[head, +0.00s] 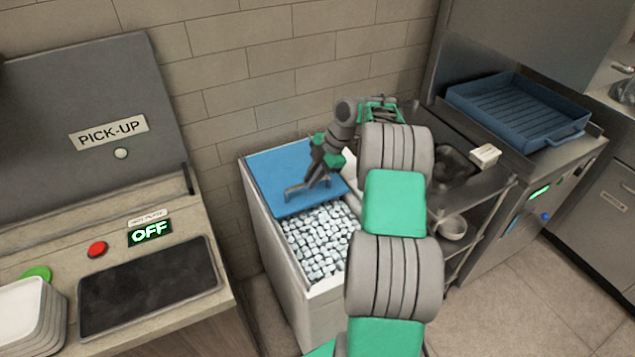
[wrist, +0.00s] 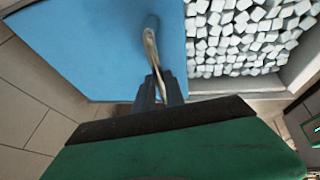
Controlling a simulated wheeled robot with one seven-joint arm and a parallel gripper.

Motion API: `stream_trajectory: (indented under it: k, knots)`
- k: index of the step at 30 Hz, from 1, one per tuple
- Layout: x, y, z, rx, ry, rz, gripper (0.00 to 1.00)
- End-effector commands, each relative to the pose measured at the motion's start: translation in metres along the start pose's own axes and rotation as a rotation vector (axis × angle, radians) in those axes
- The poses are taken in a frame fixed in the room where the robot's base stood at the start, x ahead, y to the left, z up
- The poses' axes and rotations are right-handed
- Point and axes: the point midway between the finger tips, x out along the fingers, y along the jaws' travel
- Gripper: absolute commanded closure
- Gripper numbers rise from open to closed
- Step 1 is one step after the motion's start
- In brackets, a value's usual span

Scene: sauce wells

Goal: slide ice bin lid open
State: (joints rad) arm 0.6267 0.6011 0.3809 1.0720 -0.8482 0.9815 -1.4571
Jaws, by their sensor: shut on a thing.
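The blue ice bin lid (head: 272,170) covers the back part of the white ice bin (head: 264,226). The front part is uncovered and shows many white ice cubes (head: 318,240). A metal bar handle (head: 300,190) stands on the lid near its front edge. My gripper (head: 318,180) reaches down to the handle from the right. In the wrist view the jaws (wrist: 160,88) are shut on the handle (wrist: 152,52), with the lid (wrist: 95,48) to the left and the ice (wrist: 250,38) to the right. My arm hides the bin's right side in the head view.
A pick-up counter (head: 150,240) with a dark pad, a red button and a lit OFF sign stands at the left. A tiled wall (head: 250,60) is behind the bin. At the right are a metal shelf unit with a bowl (head: 452,227) and a blue tray (head: 515,108).

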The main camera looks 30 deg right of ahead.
Motion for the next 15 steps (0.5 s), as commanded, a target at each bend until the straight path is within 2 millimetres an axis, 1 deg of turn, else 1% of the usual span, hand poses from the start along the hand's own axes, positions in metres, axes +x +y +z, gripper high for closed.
stream_trajectory:
  k: [14,15]
  knots:
    - [-0.0019,-0.0023,0.0039,0.006,0.002,0.002,1.00]
    - [-0.0019,-0.0024,0.0041,0.006,0.002,0.002,0.83]
